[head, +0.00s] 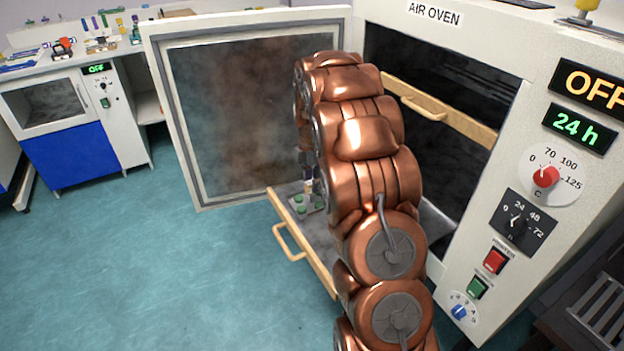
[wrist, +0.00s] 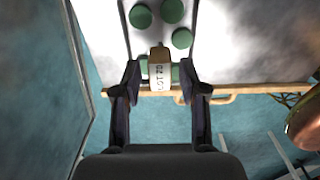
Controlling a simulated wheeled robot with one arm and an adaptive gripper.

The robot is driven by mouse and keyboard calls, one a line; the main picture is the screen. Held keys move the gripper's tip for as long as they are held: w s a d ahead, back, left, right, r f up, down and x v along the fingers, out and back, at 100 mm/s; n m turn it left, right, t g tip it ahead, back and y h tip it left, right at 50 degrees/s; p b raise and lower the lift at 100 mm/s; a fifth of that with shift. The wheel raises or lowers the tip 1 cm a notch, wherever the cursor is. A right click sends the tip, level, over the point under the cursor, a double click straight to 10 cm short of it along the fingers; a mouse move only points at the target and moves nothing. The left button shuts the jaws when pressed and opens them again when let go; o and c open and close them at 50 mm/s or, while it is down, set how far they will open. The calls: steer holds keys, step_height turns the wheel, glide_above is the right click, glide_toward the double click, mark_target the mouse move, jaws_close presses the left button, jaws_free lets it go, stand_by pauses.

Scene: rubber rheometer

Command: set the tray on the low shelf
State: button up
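A small pale tray (head: 318,208) with several green discs is at the front left of the low shelf (head: 325,268), which is pulled out of the air oven. In the wrist view the tray (wrist: 156,36) is over the shelf's bright metal surface (wrist: 240,45). It looks set down there, but its underside is hidden. A tan block with a lettered label (wrist: 160,70) stands at its near end. My gripper (wrist: 160,82) has its two dark fingers on either side of the block, with a visible gap on both sides. In the head view my arm partly hides gripper and tray.
The oven door (head: 250,110) stands open, left of my arm. An upper shelf with a wooden front (head: 440,110) is above. The low shelf's wooden handle (head: 287,243) sticks out in front. The control panel (head: 540,215) is right. Blue floor is clear at left.

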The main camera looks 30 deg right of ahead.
steer(key=shift+o, duration=0.3)
step_height(320, 180, up, 12)
steer(key=shift+r, duration=0.15)
stand_by(0.4)
steer(key=s+a+r+m+g, duration=0.15)
steer(key=s+a+m, duration=0.55)
steer(key=s+a, duration=0.8)
steer(key=s+a+f+m, duration=0.2)
steer(key=s+m, duration=0.1)
steer(key=s, duration=0.5)
steer(key=s+a+f+m, duration=0.1)
steer(key=s+a+m, duration=0.2)
steer(key=s, duration=0.5)
steer(key=s+a+f+m+g, duration=0.1)
steer(key=s+a+f+m, duration=0.1)
steer(key=s, duration=0.6)
steer(key=shift+a+f+m, duration=0.35)
steer(key=shift+a+m, duration=0.3)
steer(key=shift+m, duration=0.35)
steer(key=shift+r, duration=0.1)
